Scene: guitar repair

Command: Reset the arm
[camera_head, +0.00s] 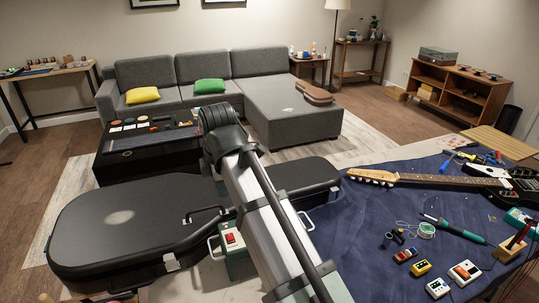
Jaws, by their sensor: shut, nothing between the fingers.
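My own arm (262,213) rises from the bottom centre of the head view and leans up and to the left. Its light grey link ends in a dark joint (219,122) near the middle of the picture. Whatever lies beyond that joint is hidden or out of frame, and I cannot see my gripper or its fingers. The arm passes in front of a black guitar case (120,218) and stands to the left of a blue cloth (370,225) on the workbench. No object is seen held by the arm.
On the blue cloth lie an electric guitar (440,180), a soldering iron (452,229), a solder spool (427,230) and several small pedals. A green box with a red switch (233,240) stands close beside my arm. A grey sofa (235,85) and low black table (140,140) are beyond.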

